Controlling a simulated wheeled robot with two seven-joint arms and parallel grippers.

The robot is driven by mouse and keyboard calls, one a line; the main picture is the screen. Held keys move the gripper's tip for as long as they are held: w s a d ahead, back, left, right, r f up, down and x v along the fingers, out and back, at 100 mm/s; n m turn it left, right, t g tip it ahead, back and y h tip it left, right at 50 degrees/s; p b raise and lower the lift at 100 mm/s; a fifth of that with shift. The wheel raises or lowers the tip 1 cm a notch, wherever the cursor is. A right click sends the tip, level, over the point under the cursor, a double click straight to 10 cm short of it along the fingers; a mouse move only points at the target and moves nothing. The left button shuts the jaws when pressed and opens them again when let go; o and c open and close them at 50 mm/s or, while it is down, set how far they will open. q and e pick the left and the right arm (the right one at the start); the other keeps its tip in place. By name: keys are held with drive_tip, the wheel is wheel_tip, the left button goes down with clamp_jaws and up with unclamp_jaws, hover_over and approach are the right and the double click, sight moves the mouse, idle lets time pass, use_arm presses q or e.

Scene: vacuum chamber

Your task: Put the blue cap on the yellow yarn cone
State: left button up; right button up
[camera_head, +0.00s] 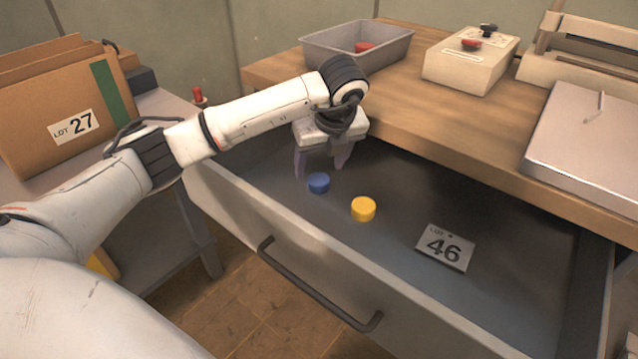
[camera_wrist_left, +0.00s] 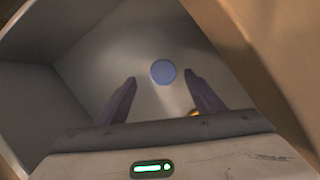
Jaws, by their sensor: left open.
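The blue cap (camera_head: 319,183) lies on the floor of an open drawer, in its left part. In the left wrist view the blue cap (camera_wrist_left: 163,72) shows between and just beyond the two fingertips. A yellow round piece (camera_head: 363,208) lies in the drawer to the right of the blue cap; only a sliver of yellow (camera_wrist_left: 194,113) shows in the wrist view. My left gripper (camera_head: 320,172) is open and empty, pointing down into the drawer above the blue cap. My right gripper is in neither view.
The drawer's front wall (camera_head: 300,250) has a dark handle (camera_head: 318,290). A LOT 46 card (camera_head: 445,247) lies in the drawer. The wooden worktop (camera_head: 440,130) overhangs the drawer's back. A grey tray (camera_head: 358,50) and a cream box (camera_head: 470,62) stand on it. A cardboard box (camera_head: 60,110) is at left.

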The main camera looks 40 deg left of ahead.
sight(318, 178)
use_arm(q)
drive_tip(key=b+x, duration=0.1)
drive_tip(key=x, duration=0.4)
drive_tip(key=shift+w+d+f, duration=0.1)
drive_tip(key=shift+w+f, duration=0.05)
drive_tip(key=shift+w, duration=0.05)
drive_tip(key=shift+c, duration=0.5)
drive_tip(key=c, duration=1)
